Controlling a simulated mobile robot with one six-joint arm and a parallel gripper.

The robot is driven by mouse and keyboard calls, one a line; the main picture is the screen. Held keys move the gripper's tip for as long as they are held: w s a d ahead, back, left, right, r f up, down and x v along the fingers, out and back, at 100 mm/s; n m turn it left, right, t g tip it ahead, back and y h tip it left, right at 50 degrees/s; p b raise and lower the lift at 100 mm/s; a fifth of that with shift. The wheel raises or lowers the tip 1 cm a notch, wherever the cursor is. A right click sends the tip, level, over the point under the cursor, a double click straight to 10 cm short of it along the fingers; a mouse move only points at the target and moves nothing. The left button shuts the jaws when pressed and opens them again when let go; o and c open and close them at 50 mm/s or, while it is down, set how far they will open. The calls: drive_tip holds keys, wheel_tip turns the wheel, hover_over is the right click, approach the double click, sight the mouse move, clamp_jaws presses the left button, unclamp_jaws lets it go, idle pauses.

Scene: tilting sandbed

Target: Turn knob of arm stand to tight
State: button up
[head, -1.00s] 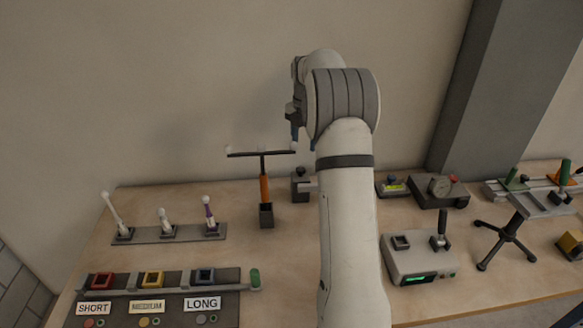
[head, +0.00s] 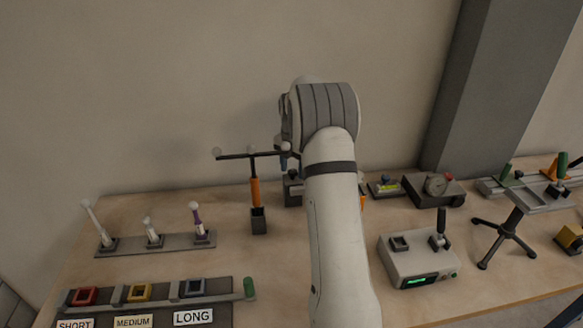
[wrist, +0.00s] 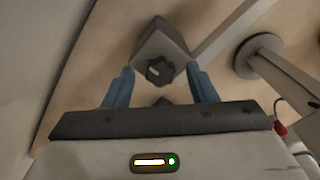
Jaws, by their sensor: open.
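The arm stand is a dark grey block (head: 293,192) near the back of the bench, partly hidden behind my arm in the head view. In the wrist view the block (wrist: 168,42) carries a dark lobed knob (wrist: 159,70) with a light mark on its face. My gripper (wrist: 161,80) is open, with one blue finger on each side of the knob and a gap on both sides. The fingers look apart from the knob; their height over it is hard to tell. In the head view my gripper (head: 284,162) shows as a bit of blue above the block.
A T-shaped stand with an orange post (head: 255,192) is close to the left of the block. In the wrist view a light bar (wrist: 225,30) runs from the block to the upper right, near a round grey piece (wrist: 258,56).

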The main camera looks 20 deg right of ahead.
drive_tip(key=shift+c, duration=0.3)
drive_tip(key=c, duration=0.9)
drive_tip(key=shift+m, duration=0.3)
drive_tip(key=m, duration=0.4)
drive_tip(key=shift+p, duration=0.3)
drive_tip(key=m, duration=0.5)
drive_tip(key=shift+m, duration=0.4)
drive_tip(key=m, duration=0.4)
drive_tip(key=shift+m, duration=0.3)
drive_tip(key=m, duration=0.4)
drive_tip(key=shift+m+p, duration=0.3)
drive_tip(key=shift+m, duration=0.1)
drive_tip(key=shift+d, duration=0.1)
